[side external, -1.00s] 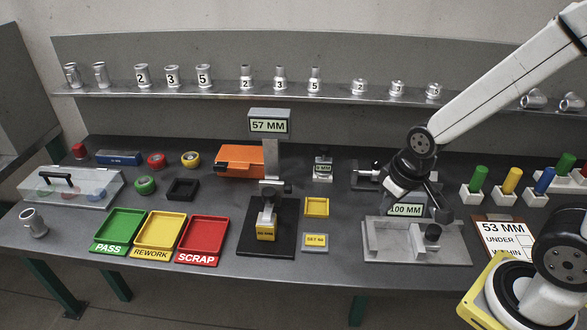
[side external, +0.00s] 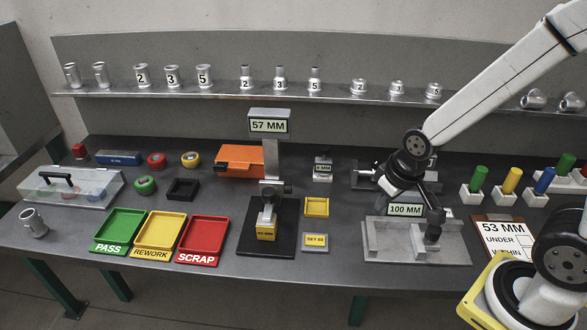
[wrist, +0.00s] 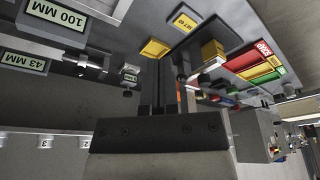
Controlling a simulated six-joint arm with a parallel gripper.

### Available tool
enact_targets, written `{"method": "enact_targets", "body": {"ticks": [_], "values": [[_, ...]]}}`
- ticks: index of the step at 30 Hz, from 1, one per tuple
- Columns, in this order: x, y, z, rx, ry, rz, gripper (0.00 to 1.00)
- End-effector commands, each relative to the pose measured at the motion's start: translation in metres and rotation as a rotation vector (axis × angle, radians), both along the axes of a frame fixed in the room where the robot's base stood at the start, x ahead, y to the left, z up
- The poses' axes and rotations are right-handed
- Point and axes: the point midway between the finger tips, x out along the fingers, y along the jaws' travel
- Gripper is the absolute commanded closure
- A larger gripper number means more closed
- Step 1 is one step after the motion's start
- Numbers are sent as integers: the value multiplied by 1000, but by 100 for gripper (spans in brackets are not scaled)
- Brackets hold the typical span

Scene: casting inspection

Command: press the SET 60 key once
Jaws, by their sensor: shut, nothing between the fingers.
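The SET 60 key (side external: 315,242) is a small grey plate with a yellow label on the bench, right of the gauge's black base. It also shows in the wrist view (wrist: 186,22), near the top. The gauge (side external: 270,160) has a 57 MM display (side external: 269,126) on its column, and a yellow block (side external: 266,232) sits under its spindle. My gripper (side external: 378,186) is to the right of and behind the key, above the bench and clear of it. Its dark fingers (wrist: 158,72) are shut and empty in the wrist view. Their tips are partly hard to make out in the side view.
Green, yellow and red trays (side external: 202,236) lie left of the gauge.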

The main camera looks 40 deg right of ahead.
Motion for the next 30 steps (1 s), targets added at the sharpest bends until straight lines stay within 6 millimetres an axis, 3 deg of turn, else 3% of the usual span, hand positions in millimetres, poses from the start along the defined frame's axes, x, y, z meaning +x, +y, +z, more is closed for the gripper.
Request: {"method": "enact_targets", "body": {"ticks": [10, 18, 30], "values": [[49, 1, -24, 46, -155, -113, 100], [89, 12, -48, 165, -291, -198, 100], [123, 39, -78, 410, -407, -287, 100]]}}
